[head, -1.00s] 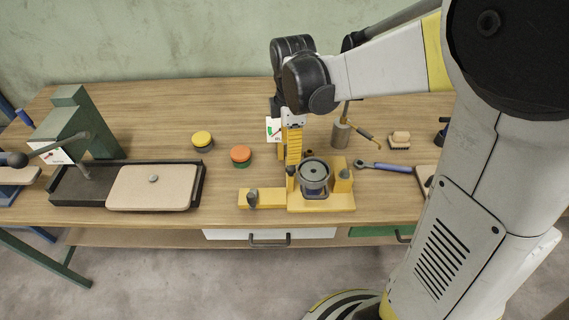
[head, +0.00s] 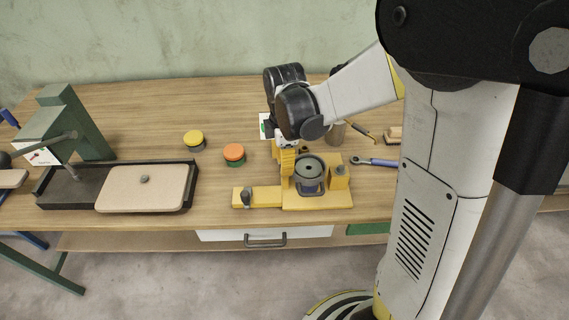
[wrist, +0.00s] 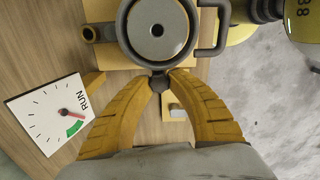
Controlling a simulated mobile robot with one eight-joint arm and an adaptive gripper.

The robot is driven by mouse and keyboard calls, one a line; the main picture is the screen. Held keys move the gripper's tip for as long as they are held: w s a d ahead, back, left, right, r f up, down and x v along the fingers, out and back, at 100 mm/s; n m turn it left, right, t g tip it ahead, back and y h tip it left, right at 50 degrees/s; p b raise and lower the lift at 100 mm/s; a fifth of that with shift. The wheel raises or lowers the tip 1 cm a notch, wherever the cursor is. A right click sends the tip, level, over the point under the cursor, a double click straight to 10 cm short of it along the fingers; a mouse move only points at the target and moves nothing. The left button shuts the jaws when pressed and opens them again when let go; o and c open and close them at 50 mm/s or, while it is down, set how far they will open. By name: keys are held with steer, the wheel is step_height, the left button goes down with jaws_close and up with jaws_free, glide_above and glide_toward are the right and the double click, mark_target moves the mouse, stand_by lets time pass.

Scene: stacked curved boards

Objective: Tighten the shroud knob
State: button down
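The grey round shroud (head: 310,168) with a side handle sits on a yellow fixture base (head: 318,202). In the wrist view the shroud (wrist: 158,45) is at the top, with a small dark knob (wrist: 160,84) on its near edge. My gripper (wrist: 161,74) has its yellow fingers curved in on both sides of this knob, with the tips close together and seeming to touch it. In the head view my gripper (head: 287,171) points down at the shroud's left side and hides the knob.
A RUN dial card (wrist: 48,114) lies left of my fingers. A yellow bar with a dark clamp (head: 247,198) extends left. Orange (head: 234,153) and yellow (head: 194,139) round pieces, a blue-handled tool (head: 377,162) and a press with a tan board (head: 146,190) share the bench.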

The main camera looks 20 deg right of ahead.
steer(key=shift+m, duration=1.6)
steer(key=c, duration=1.2)
jaws_free()
step_height(320, 180, up, 12)
